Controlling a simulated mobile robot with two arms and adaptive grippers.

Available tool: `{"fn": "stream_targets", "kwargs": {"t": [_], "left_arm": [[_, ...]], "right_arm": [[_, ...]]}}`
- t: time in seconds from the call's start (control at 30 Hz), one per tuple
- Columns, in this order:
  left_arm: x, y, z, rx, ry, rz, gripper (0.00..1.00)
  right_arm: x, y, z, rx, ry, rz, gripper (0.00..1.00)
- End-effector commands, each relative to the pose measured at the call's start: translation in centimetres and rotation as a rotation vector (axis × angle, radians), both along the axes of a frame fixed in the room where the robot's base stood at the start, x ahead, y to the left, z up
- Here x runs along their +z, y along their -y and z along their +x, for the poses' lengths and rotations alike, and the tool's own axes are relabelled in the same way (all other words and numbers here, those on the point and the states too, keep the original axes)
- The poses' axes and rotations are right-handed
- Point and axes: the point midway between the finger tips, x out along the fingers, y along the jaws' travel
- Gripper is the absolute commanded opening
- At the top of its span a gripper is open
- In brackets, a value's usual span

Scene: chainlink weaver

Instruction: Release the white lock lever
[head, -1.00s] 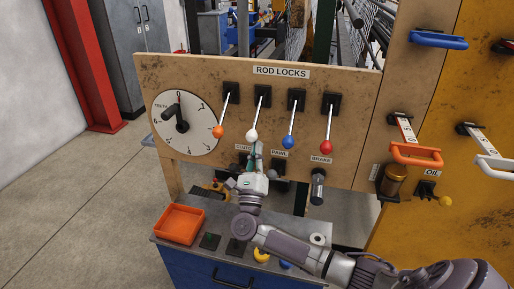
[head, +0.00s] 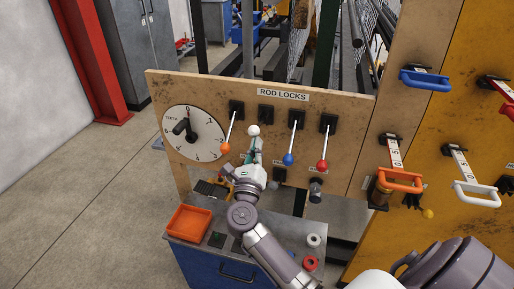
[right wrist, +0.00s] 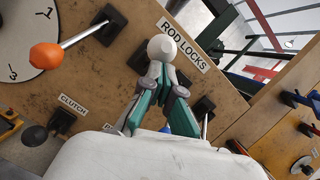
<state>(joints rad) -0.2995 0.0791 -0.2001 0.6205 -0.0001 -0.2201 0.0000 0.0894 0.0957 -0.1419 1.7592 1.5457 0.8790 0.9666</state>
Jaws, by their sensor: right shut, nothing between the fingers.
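The white lock lever's ball (head: 253,131) is on the rod locks panel, second from the left. Its rod does not show in the head view, so the lever seems to stick out from its black mount (head: 265,113) towards me. My right gripper (head: 255,146) is shut just below the ball, its fingers pointing up. In the right wrist view the white ball (right wrist: 161,47) sits just beyond the green-and-grey fingertips (right wrist: 162,80), very close to them. I cannot tell whether they touch. My left gripper is out of view.
The orange (head: 225,148), blue (head: 288,159) and red (head: 321,166) lock levers hang down on either side. A dial (head: 194,150) is at the left. An orange tray (head: 188,224) is on the bench below. Orange (head: 400,181) and white (head: 477,195) handles jut out at right.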

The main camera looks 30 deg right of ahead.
Motion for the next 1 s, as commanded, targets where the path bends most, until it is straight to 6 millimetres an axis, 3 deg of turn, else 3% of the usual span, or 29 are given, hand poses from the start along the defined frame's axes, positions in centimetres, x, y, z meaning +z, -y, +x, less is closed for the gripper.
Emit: {"fn": "stream_targets", "kwargs": {"t": [0.1, 0.4, 1.0], "left_arm": [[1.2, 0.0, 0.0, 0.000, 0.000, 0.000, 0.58], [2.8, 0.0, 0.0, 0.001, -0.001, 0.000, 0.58], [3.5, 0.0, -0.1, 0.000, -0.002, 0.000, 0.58]], "right_arm": [[1.9, 0.1, 0.1, -0.001, 0.002, 0.003, 0.00], [4.7, 0.6, 0.6, 0.000, 0.000, 0.001, 0.00], [6.1, 1.2, 1.0, -0.001, 0.003, -0.001, 0.00]]}}
